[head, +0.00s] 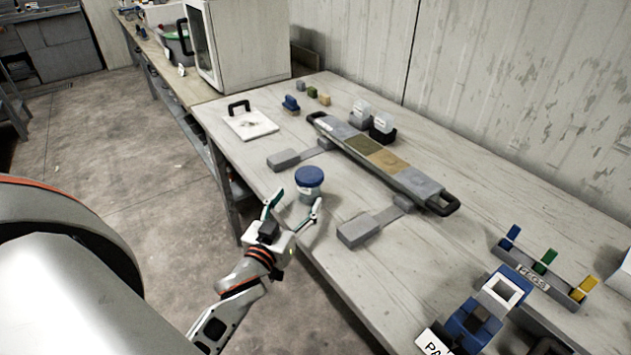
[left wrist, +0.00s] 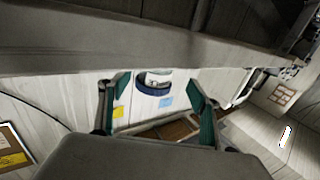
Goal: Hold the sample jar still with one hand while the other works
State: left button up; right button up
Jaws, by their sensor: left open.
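The sample jar (head: 309,186) stands upright on the bench near its front edge, with a blue lid and a clear or pale body. My left gripper (head: 294,207) is open at the jar's near side, with one finger on either side of its lower front. I cannot tell whether a finger touches it. In the left wrist view, a round thing with a blue band (left wrist: 154,84), likely the jar, shows between the spread fingers (left wrist: 158,90). My right gripper is not in view.
A long core tray (head: 375,155) on grey supports lies behind the jar. A white plate with a black handle (head: 250,124) lies to the left. A peg rack (head: 540,268) and a blue holder (head: 485,315) stand at right.

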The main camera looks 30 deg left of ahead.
aim_at(305, 194)
pick_arm(q)
jog(key=shift+w+a+r, duration=0.1)
jog(key=shift+w+r, duration=0.1)
jog(key=shift+w, duration=0.85)
jog(key=w, duration=0.4)
jog(key=shift+w+a+f, duration=0.1)
jog(key=shift+w+f, duration=0.05)
jog(key=shift+f, duration=0.05)
jog(key=shift+w+a, duration=0.1)
jog(key=shift+w, duration=0.15)
jog(key=c, duration=1.2)
jog(key=shift+c, duration=0.2)
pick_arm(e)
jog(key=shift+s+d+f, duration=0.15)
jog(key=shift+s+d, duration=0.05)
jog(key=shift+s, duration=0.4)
